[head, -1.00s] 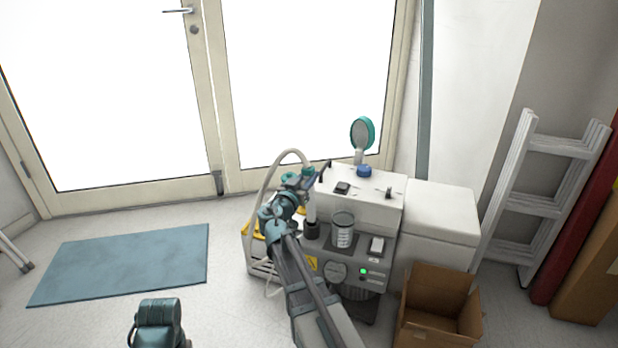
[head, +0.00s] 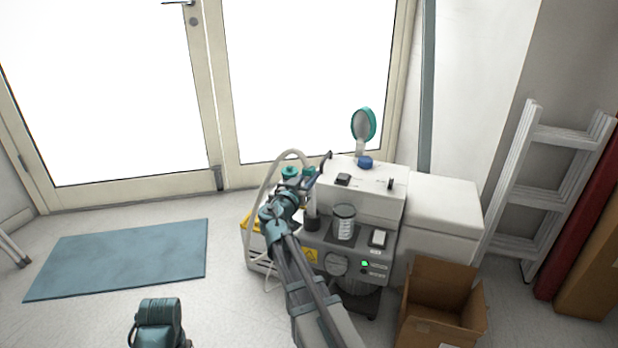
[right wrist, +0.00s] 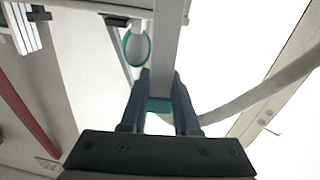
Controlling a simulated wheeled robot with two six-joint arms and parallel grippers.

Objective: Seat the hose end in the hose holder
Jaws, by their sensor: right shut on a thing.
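My right gripper (head: 303,180) is shut on the hose end, beside the left end of the compressor. In the right wrist view its jaws (right wrist: 158,105) close on a teal part of the hose end (right wrist: 160,104), and a pale straight section (right wrist: 168,50) runs away from them. The grey hose (head: 270,181) arches left of the gripper in the head view. Below the gripper, a pale tube (head: 312,203) meets a dark cup (head: 312,222), which looks like the hose holder. I cannot tell how deep the tube sits.
The white and grey compressor (head: 415,228) carries a clear jar (head: 343,222), switches and a round teal-rimmed piece (head: 363,125). An open cardboard box (head: 440,305) stands at its front right. A ladder (head: 545,185) leans at right.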

